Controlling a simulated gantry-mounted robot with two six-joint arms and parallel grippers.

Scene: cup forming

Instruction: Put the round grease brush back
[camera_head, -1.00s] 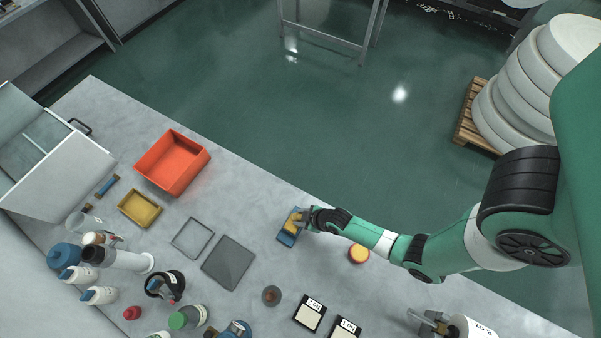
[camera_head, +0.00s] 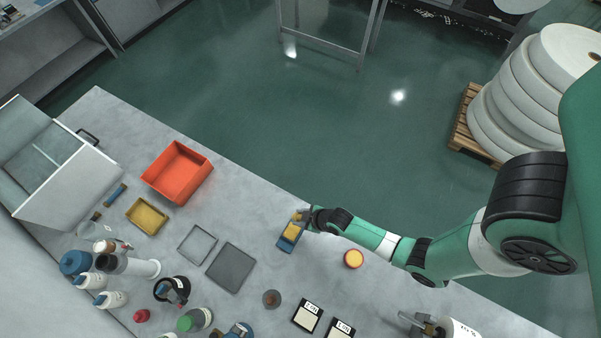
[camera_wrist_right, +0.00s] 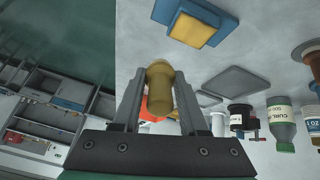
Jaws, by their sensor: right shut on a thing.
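My right gripper (camera_head: 300,218) is at the table's far edge in the head view. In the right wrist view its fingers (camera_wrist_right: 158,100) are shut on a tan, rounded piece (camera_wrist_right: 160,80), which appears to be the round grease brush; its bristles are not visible. A blue block with a yellow pad (camera_head: 290,236) lies on the table just below the gripper in the head view. The block also shows at the top of the right wrist view (camera_wrist_right: 200,20), apart from the held piece. My left gripper is not in view.
A round yellow-topped tin (camera_head: 353,259) stands right of the block. An orange bin (camera_head: 177,172), a yellow tray (camera_head: 147,216) and flat grey trays (camera_head: 231,267) lie left. Several bottles crowd the lower left. Bare table separates the block and orange bin.

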